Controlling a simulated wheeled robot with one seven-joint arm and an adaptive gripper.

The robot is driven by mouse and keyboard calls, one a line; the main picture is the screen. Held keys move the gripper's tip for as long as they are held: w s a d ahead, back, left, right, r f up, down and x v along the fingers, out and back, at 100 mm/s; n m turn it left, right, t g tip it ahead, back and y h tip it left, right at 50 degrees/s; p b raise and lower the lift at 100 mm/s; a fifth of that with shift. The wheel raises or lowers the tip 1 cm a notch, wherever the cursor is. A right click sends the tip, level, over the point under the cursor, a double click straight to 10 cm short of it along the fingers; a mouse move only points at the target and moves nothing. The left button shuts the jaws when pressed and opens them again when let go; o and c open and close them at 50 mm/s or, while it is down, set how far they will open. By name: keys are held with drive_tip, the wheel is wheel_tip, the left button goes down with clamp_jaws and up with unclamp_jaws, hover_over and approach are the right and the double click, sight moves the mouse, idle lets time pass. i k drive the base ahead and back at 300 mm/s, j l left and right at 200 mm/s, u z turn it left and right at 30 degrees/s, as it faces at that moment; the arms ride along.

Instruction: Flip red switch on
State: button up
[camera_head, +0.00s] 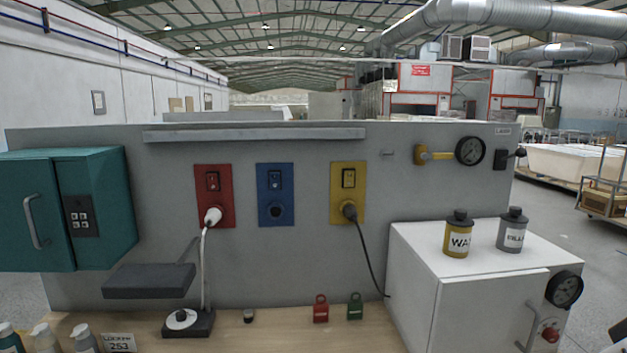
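The red switch plate (228,190) is fixed to the grey panel (300,260), left of the blue and yellow plates. A dark rocker switch (212,181) sits in its upper half. Its rocker is too small to tell whether it is on or off. A white plug (213,215) is in the socket below, and its pale cable runs down to a small dark base (189,323) with a white disc on the bench. My gripper is not in view.
A blue plate (275,192) and a yellow plate (348,185) with a black plug are to the right. A dark shelf (150,281) juts out below left, near a teal cabinet (104,200). A white box (480,250) stands right. Red and green padlocks (320,310) stand on the bench.

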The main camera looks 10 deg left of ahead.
sight(213, 183)
drive_tip(key=i+j+u, duration=0.1)
drive_tip(key=u, duration=0.25)
drive_tip(key=i+j+u, duration=0.15)
drive_tip(key=j+u, duration=0.2)
drive_tip(key=i+j+u, duration=0.1)
drive_tip(key=u, duration=0.25)
